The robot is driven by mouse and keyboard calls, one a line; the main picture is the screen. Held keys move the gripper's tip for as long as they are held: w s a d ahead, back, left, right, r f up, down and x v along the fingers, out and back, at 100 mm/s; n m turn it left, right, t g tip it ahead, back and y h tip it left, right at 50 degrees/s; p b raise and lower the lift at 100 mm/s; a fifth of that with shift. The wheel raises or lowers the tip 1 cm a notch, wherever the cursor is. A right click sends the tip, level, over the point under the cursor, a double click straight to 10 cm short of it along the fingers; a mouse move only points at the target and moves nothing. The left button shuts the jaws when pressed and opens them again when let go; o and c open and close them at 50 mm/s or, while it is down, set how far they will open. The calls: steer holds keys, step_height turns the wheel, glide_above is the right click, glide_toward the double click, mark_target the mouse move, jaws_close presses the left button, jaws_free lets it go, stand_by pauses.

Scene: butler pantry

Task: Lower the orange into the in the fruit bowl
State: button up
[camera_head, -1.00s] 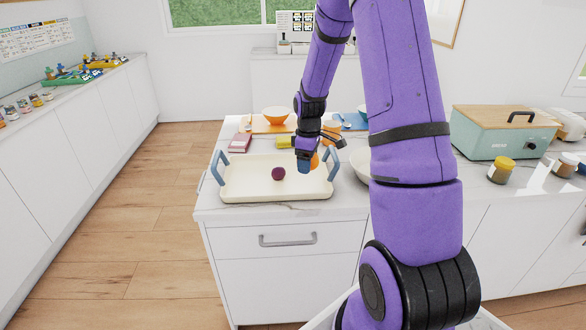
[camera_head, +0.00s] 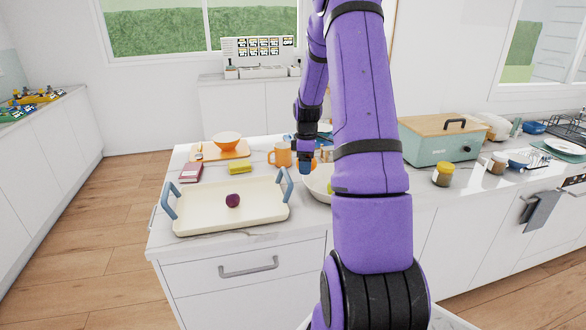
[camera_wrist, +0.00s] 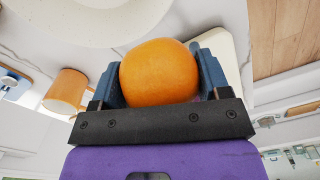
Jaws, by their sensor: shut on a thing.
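The orange (camera_wrist: 160,72) is held between the blue fingers of my gripper (camera_wrist: 160,80) in the wrist view. In the head view my gripper (camera_head: 306,167) is beyond the tray's right handle, near the pale fruit bowl (camera_head: 315,188), with only a bit of the orange showing. The bowl stands on the counter right of the tray, partly hidden behind my arm. A yellow-green thing shows at its edge beside my arm. In the wrist view the rim of a pale round dish (camera_wrist: 100,38), likely the bowl, lies at the top left, apart from the orange.
A cream tray (camera_head: 262,212) with blue handles holds a dark purple fruit (camera_head: 233,201). An orange mug (camera_head: 281,155), a yellow sponge (camera_head: 240,167) and an orange bowl (camera_head: 227,141) stand behind it. A teal box (camera_head: 440,145) and jars are at right.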

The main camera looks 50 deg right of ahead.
steer(key=s+d, duration=0.2)
steer(key=d, duration=0.5)
steer(key=s+d+f, duration=0.1)
steer(key=s+d, duration=0.1)
steer(key=d, duration=0.6)
steer(key=shift+f, duration=0.3)
steer(key=shift+s+f, duration=0.1)
steer(key=shift+f, duration=2.25)
steer(key=shift+f, duration=0.45)
steer(key=o, duration=1.1)
